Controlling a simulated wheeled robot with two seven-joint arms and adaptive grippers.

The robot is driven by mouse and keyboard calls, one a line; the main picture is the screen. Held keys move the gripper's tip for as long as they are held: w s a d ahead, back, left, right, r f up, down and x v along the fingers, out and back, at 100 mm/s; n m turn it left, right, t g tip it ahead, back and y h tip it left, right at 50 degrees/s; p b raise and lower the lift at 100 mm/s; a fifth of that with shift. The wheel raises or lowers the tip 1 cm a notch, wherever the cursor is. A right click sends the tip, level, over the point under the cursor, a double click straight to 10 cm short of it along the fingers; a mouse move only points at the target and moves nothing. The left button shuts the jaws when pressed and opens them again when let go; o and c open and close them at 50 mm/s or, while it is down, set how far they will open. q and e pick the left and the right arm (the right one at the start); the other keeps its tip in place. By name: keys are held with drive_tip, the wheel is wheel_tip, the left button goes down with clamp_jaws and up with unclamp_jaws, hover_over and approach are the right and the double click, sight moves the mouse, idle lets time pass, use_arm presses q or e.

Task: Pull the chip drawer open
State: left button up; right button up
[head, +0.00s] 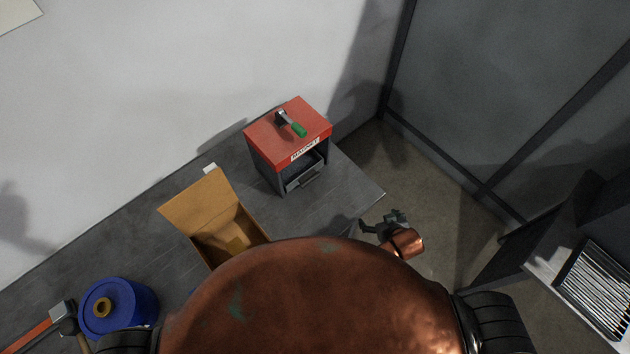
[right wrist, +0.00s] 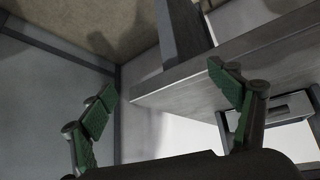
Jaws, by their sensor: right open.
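The chip drawer (head: 304,179) is a grey drawer with a bar handle, low in the front of a red-topped cabinet (head: 262,151). It looks shut or nearly shut; I cannot tell exactly. My right gripper (head: 384,222) is open and empty, off the table's right corner, to the right of the drawer and apart from it. In the right wrist view its green-padded fingers (right wrist: 168,98) are spread wide with nothing between them. A grey drawer front with a handle (right wrist: 290,111) shows beyond the right finger. My left gripper is not in view.
The cabinet stands on a dark grey table (head: 340,195). A green-handled tool (head: 292,124) lies on its top. An open cardboard box (head: 205,205) stands left of it. A blue canister (head: 130,309) and a hammer are at lower left. Table before the drawer is clear.

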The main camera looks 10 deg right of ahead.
sight(312, 181)
drive_tip(key=w+a+r+t+y, duration=0.1)
drive_tip(key=w+a, duration=0.1)
drive_tip(key=a, duration=0.1)
drive_tip(key=w+a+r+n+y, duration=0.1)
drive_tip(key=w+a, duration=0.2)
drive_tip(key=w+a+r+n+t+y, duration=0.1)
drive_tip(key=w+a, duration=0.1)
drive_tip(key=shift+w+a+t, duration=0.2)
drive_tip(key=shift+a+t, duration=0.1)
drive_tip(key=shift+a, duration=0.1)
drive_tip(key=a+r+n+y, duration=0.1)
drive_tip(key=a, duration=0.2)
drive_tip(key=w+a+n+y, duration=0.1)
drive_tip(key=a, duration=0.2)
drive_tip(key=w+a+r+y+p, duration=0.1)
drive_tip(key=a+y, duration=0.1)
drive_tip(key=shift+w+a+r+n+t, duration=0.1)
drive_tip(key=shift+a+r+n+t, duration=0.2)
drive_tip(key=shift+a+n+t, duration=0.1)
drive_tip(key=x, duration=0.7)
drive_tip(key=shift+w+a, duration=0.2)
drive_tip(key=shift+c, duration=0.3)
